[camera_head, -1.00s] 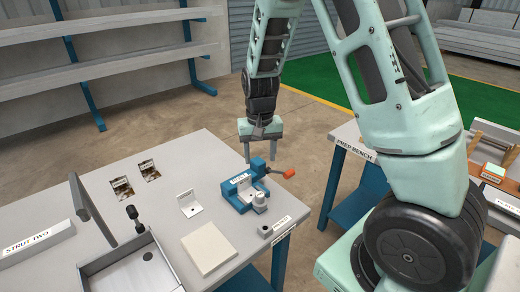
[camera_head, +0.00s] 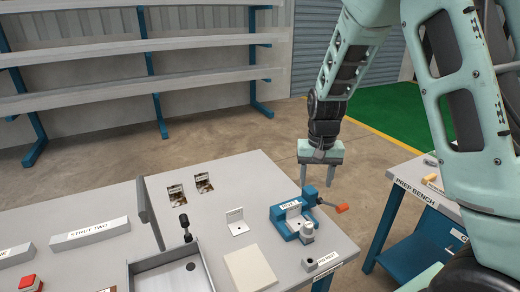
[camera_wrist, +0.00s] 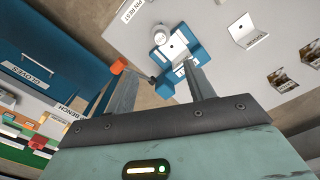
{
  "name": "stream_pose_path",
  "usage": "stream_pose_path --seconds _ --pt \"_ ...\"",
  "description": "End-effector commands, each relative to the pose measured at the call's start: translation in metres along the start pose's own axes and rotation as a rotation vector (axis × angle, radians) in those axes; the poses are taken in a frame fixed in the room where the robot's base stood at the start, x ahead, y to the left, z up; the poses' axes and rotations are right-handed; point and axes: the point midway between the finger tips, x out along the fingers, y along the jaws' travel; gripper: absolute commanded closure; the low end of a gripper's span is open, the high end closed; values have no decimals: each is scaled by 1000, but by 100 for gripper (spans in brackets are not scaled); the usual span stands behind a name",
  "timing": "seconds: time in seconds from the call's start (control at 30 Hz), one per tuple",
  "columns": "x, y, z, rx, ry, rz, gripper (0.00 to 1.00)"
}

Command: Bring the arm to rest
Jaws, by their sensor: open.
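My gripper (camera_head: 320,176) hangs pointing down above the far right corner of the grey bench, its two fingers apart with nothing between them. In the wrist view my gripper (camera_wrist: 162,92) also shows its fingers spread and empty. A blue vise (camera_head: 291,219) with an orange-tipped handle (camera_head: 342,208) stands on the bench just below and left of the fingers. The vise also shows in the wrist view (camera_wrist: 182,82), beyond the fingertips. I see no contact between the fingers and the vise.
The grey bench (camera_head: 205,222) carries a white angle bracket (camera_head: 237,227), a pale square plate (camera_head: 250,270), an open tray (camera_head: 205,272) and a pin rest (camera_head: 310,264). The prep bench (camera_head: 393,204) stands to the right. Shelves (camera_head: 95,63) line the back wall.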

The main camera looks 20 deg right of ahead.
Motion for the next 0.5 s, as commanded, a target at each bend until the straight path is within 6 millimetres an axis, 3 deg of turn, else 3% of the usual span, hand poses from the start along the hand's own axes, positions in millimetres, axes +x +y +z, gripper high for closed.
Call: stream_pose_path --seconds 0.17,0.27,0.37,0.5 --pt "-2 -5 4 -15 -2 -5 47" --pt "-8 -26 23 -85 -9 -28 47" --pt "-22 -61 65 -228 -23 -64 47" --pt "-46 -106 151 -515 -37 -104 47"
